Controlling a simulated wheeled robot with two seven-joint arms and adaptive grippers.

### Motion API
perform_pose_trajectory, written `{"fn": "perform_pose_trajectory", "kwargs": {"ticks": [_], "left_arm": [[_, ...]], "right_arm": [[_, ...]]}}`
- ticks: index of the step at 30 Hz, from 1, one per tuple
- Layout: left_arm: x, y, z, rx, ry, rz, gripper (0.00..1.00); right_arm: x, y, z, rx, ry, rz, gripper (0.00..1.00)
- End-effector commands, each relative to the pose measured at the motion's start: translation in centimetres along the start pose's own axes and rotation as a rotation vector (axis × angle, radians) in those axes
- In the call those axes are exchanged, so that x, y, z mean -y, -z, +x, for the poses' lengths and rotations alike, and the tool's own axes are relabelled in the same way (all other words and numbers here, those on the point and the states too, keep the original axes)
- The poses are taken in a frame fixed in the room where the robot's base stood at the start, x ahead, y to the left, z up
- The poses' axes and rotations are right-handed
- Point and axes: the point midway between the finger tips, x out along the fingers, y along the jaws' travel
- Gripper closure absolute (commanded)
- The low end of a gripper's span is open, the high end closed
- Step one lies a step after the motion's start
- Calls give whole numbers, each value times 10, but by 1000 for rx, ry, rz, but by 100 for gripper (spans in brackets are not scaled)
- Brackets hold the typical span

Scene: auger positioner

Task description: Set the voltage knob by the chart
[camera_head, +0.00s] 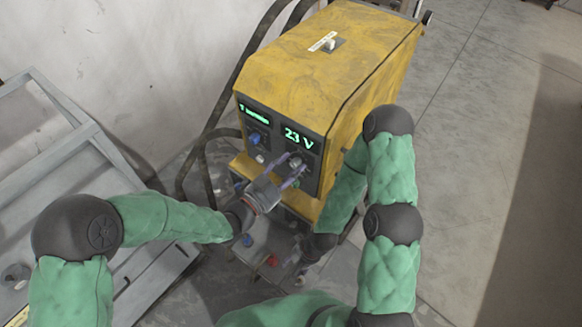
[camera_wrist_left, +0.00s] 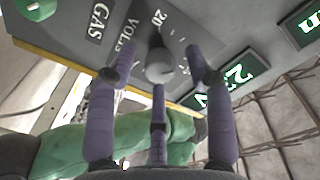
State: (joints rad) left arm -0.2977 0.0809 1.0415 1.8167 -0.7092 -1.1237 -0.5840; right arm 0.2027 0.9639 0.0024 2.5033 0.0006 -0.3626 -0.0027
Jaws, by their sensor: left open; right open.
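The yellow welding machine (camera_head: 335,60) has a dark front panel with a green display reading "23 V" (camera_head: 299,139). The voltage knob (camera_wrist_left: 159,66) is round and grey, beside the printed "VOLTS" and "20" with scale marks. My left gripper (camera_head: 290,174) is at the panel below the display. In the left wrist view its purple fingers (camera_wrist_left: 160,62) are spread open around the knob; I cannot tell whether they touch it. In the head view the fingers partly hide the knob. My right gripper (camera_head: 300,258) is open, low in front of the machine. I cannot make out a chart.
A second display (camera_head: 254,113) and a blue knob (camera_head: 255,138) are on the panel's left side. A green knob (camera_wrist_left: 38,8) shows near "GAS". Dark hoses (camera_head: 208,140) run left of the machine. A grey metal frame (camera_head: 75,145) stands at left. Floor at right is clear.

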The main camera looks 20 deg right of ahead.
Motion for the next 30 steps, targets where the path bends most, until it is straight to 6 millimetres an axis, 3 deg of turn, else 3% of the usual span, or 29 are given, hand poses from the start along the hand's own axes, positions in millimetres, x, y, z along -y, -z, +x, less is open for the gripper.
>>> {"fn": "perform_pose_trajectory", "kwargs": {"ticks": [10,11,16,30], "left_arm": [[0,0,4,1,1,0,48],[0,0,4,1,1,0,54],[0,0,4,0,0,0,100],[-1,0,4,-6,3,-72,100]], "right_arm": [[0,0,0,0,0,0,49],[0,0,0,0,0,0,49],[0,0,0,0,0,0,49],[-2,0,5,0,0,0,49]]}}
